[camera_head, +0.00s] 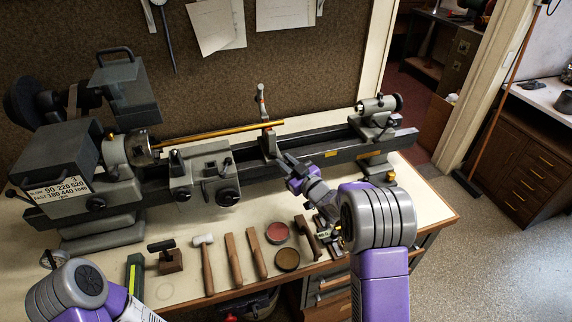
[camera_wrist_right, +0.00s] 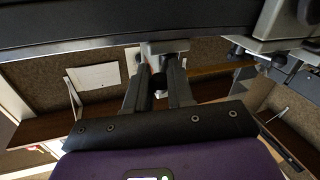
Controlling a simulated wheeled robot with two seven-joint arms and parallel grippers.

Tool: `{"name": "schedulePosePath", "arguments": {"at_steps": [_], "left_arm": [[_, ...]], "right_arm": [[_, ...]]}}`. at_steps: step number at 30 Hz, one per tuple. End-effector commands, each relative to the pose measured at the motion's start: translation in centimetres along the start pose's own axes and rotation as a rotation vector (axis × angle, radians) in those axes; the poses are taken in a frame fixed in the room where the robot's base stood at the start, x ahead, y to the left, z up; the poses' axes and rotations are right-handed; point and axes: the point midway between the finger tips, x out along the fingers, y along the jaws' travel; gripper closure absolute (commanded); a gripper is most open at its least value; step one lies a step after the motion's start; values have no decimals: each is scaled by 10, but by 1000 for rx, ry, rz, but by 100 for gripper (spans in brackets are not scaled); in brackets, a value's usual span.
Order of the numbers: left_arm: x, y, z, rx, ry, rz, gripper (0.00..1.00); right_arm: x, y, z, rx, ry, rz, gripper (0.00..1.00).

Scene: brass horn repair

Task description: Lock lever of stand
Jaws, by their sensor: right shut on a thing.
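The stand (camera_head: 268,141) is a grey upright on the bed of the lathe (camera_head: 325,150), with a tall post topped by a small grey head and a red part (camera_head: 262,100). A long brass tube (camera_head: 215,132) runs from the chuck to the stand. My right gripper (camera_head: 284,163) is at the front side of the bed, just below the stand's foot, and shut on what appears to be its lever. In the right wrist view the dark fingers (camera_wrist_right: 160,88) meet below a grey block under the bed; the lever is mostly hidden between them. My left gripper is out of view.
A white mallet (camera_head: 205,262), wooden-handled tools, a red tin (camera_head: 277,233) and a brown tin (camera_head: 287,259) lie along the bench front (camera_head: 185,290). The lathe carriage (camera_head: 200,175) stands left of the gripper, the tailstock (camera_head: 376,118) to the right.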

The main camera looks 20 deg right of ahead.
Motion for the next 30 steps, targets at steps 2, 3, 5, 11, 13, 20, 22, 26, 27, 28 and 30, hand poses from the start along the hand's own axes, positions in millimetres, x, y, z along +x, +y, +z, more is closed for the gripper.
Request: {"name": "schedulePosePath", "arguments": {"at_steps": [2, 3, 5, 11, 13, 20, 22, 26, 27, 28, 30], "left_arm": [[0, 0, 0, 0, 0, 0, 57], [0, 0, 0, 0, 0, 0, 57], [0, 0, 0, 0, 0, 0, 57], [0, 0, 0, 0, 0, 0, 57], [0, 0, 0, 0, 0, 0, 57], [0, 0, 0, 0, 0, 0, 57], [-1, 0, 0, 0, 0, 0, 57], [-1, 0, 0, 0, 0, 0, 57], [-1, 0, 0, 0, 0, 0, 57], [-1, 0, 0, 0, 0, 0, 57], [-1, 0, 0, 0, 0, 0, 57]], "right_arm": [[0, 0, 0, 0, 0, 2, 100], [0, 1, 0, 0, 0, 2, 76], [0, 1, 0, 0, 0, 2, 67], [0, 1, 0, 0, 0, 2, 55], [0, 1, 0, 0, 0, 2, 55], [-11, 1, 0, 2, -1, 4, 55], [-21, 2, -1, 3, 0, 5, 55], [-44, 2, -1, 2, 0, 6, 55], [-50, 2, -1, 3, 0, 6, 55], [-54, 1, 0, 3, 0, 5, 55], [-64, 2, 0, 1, -1, 5, 55]]}}
